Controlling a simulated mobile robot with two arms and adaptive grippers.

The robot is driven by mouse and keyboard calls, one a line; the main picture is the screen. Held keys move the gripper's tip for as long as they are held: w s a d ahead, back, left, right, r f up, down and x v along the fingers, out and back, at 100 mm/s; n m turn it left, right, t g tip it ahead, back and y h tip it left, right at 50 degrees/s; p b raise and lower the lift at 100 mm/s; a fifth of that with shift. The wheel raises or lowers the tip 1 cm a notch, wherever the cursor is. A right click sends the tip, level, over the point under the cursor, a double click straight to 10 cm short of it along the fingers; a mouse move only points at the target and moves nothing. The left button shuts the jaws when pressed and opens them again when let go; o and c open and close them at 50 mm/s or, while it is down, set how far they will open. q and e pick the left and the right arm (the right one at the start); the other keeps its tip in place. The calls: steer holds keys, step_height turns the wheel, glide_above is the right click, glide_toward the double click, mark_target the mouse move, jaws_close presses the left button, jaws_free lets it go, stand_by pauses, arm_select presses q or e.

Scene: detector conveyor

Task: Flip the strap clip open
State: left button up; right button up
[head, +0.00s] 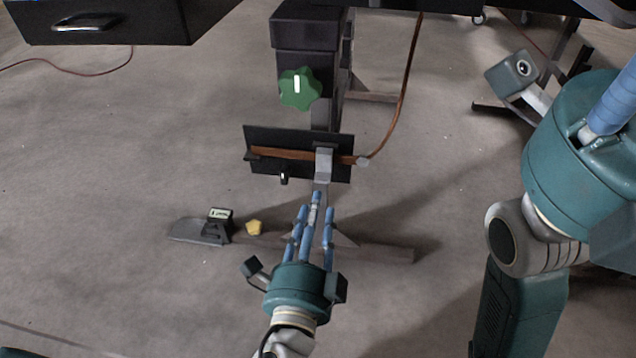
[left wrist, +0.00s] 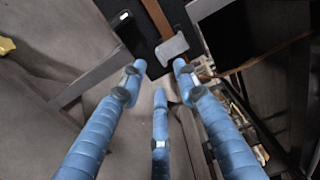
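The strap clip (head: 323,165) is a small grey metal piece around a brown strap (head: 280,153) on a dark upright plate (head: 262,139). It also shows in the left wrist view (left wrist: 171,49), just beyond the fingertips. My left gripper (head: 316,207) has three blue ribbed fingers, spread apart and empty, pointing at the clip from below. In the left wrist view the fingers (left wrist: 160,80) show a gap to the clip; contact is not visible. My right gripper (head: 600,120) is partly in view at the right edge; its fingertips are cut off.
A green knob (head: 299,88) sits on the dark post above the plate. A small black latch (head: 283,178) is at the plate's lower edge. A brown cable hangs right of the plate.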

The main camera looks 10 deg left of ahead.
mark_target(323, 169)
arm_select(q)
steer(key=w+b, duration=0.1)
steer(key=w, duration=0.6)
steer(key=shift+w, duration=0.2)
steer(key=shift+c, duration=0.3)
steer(key=shift+f, duration=0.1)
jaws_close()
